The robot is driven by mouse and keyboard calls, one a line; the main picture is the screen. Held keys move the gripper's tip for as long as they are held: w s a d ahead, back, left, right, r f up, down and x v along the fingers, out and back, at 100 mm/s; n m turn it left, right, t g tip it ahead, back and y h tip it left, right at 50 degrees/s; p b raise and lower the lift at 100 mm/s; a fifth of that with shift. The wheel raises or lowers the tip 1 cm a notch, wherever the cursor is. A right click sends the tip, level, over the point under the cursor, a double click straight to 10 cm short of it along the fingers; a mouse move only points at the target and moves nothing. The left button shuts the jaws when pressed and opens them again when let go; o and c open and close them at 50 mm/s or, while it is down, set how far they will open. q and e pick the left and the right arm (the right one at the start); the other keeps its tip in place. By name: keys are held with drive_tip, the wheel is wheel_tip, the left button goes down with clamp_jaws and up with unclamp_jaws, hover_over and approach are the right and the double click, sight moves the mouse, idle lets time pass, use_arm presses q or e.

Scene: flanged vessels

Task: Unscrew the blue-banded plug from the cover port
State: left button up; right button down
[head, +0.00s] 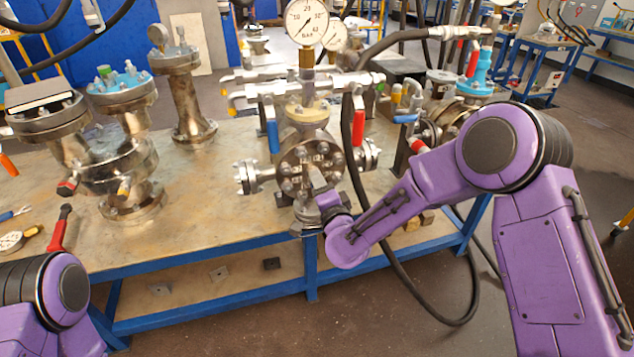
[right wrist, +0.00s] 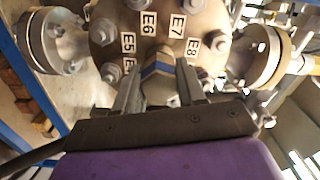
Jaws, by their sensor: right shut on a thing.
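The blue-banded plug (right wrist: 158,68) sits at the cover's lower part in the right wrist view, with its blue band facing me. My right gripper (right wrist: 159,76) has one finger on each side of the plug and is shut on it. The round bolted cover (right wrist: 150,27) carries labels E5, E6, E7 and E8. In the head view the cover (head: 308,160) faces me on the middle vessel, with my right gripper (head: 323,196) at its lower front. The plug is largely hidden there. I cannot tell how far it is threaded in. My left gripper is out of view.
Flanged side ports (head: 248,177) flank the cover. Levers, a gauge (head: 306,22) and a black hose (head: 360,190) crowd the vessel. Other flanged vessels (head: 122,100) stand left on the blue-framed table (head: 215,190). A red-handled tool (head: 60,228) lies near my left arm.

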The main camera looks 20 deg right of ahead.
drive_tip(key=n, duration=0.4)
drive_tip(key=shift+a+n, duration=0.1)
drive_tip(key=shift+n, duration=0.2)
drive_tip(key=n, duration=0.3)
drive_tip(key=shift+n, duration=0.3)
drive_tip(key=n, duration=0.3)
drive_tip(key=c, duration=0.6)
unclamp_jaws()
drive_tip(key=shift+s, duration=0.15)
drive_tip(key=s, duration=0.3)
drive_tip(key=s+b, duration=0.1)
drive_tip(key=s, duration=0.3)
drive_tip(key=s+b, duration=0.1)
drive_tip(key=s, duration=0.2)
drive_tip(key=shift+s+d, duration=0.2)
drive_tip(key=shift+d, duration=0.1)
